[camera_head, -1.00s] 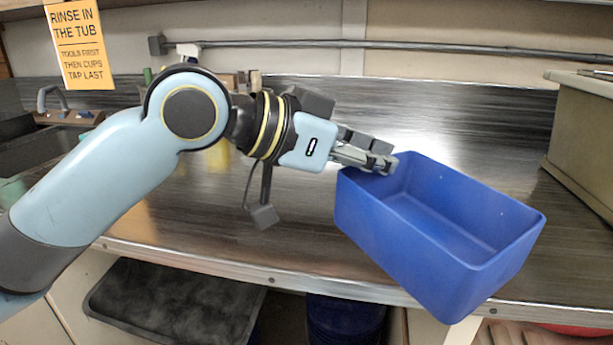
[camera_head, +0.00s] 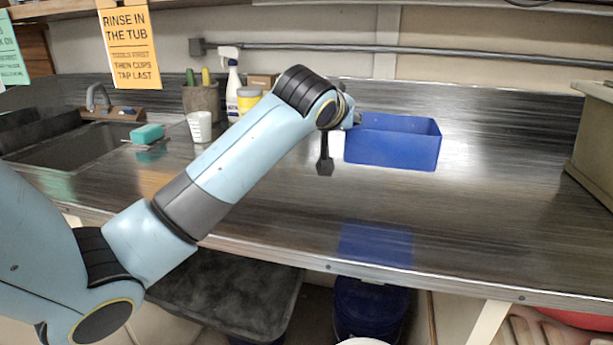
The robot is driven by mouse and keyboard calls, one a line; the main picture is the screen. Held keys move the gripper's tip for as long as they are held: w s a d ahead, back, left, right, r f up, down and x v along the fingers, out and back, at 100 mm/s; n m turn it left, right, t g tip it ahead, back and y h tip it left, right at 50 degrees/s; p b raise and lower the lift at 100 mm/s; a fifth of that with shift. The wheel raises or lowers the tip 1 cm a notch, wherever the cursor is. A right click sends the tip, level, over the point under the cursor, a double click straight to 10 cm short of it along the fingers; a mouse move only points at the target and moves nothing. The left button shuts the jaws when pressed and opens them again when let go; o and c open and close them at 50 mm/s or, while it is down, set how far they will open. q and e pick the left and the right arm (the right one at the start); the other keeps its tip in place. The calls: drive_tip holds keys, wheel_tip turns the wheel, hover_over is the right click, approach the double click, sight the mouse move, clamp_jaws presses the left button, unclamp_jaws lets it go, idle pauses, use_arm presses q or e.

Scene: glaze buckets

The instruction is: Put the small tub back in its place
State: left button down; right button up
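The small tub (camera_head: 392,148) is a blue, open rectangular box, seen upright over the middle of the metal counter. A blue reflection lies on the counter well below it, with a gap between, so the tub appears to be in the air. My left gripper (camera_head: 357,119) is at the tub's left end, near the rim. My wrist hides most of its fingers; it appears shut on the tub's wall. My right gripper is not in view.
A sink (camera_head: 75,145) with a teal sponge (camera_head: 147,133) is at left. A white cup (camera_head: 200,127), a tool pot (camera_head: 201,101), a spray bottle (camera_head: 233,88) and a yellow-labelled jar (camera_head: 249,98) stand behind my arm. A beige box (camera_head: 592,140) is at right.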

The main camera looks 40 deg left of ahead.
use_arm(q)
drive_tip(key=shift+s+a+f, duration=0.55)
drive_tip(key=shift+a+f, duration=1.25)
drive_tip(key=shift+a, duration=0.05)
drive_tip(key=shift+s+a+f, duration=0.5)
drive_tip(key=shift+a+f, duration=1.25)
drive_tip(key=shift+a, duration=0.15)
drive_tip(key=shift+s+a+f, duration=0.55)
drive_tip(key=shift+a+f, duration=1.25)
drive_tip(key=shift+a, duration=0.05)
drive_tip(key=c, duration=1.5)
unclamp_jaws()
drive_tip(key=shift+o, duration=0.3)
drive_tip(key=p+v, duration=0.2)
drive_tip(key=v, duration=1)
drive_tip(key=shift+s+r, duration=0.1)
